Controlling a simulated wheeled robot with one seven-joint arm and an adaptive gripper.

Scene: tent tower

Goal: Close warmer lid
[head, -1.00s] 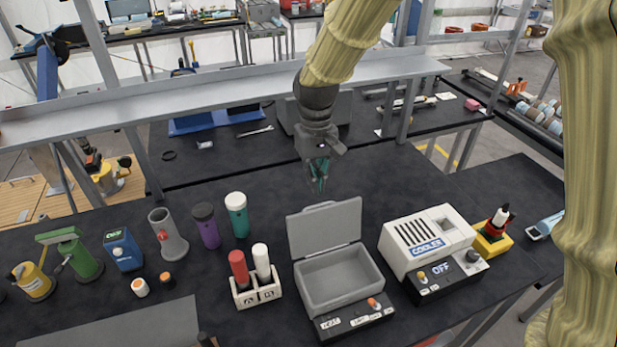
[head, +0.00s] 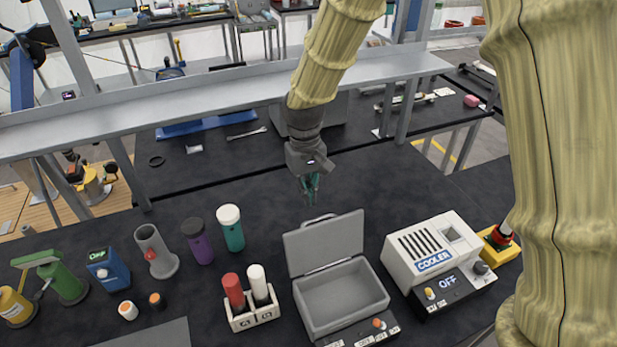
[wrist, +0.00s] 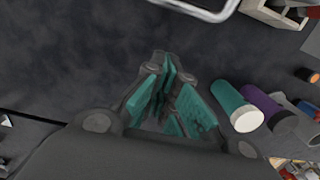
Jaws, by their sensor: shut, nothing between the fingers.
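The warmer is a grey open box (head: 340,300) on the black bench in the head view, with a control panel (head: 362,336) carrying an orange knob at its front. Its lid (head: 324,243) stands up at the back edge, leaning slightly back, so the inside shows empty. My gripper (head: 311,196) with teal fingers is above the bench behind the lid, apart from it. The gripper is shut with nothing in it. In the wrist view its fingers (wrist: 170,92) point over the bare bench, and a grey curved edge, perhaps the lid's handle (wrist: 200,8), shows at the top.
A white cooler (head: 433,250) stands right of the warmer. A rack (head: 254,318) with red and white tubes is at its left. Purple (head: 198,242) and teal (head: 231,230) bottles stand behind the rack. A metal shelf (head: 200,105) crosses behind the gripper. Bench around the gripper is clear.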

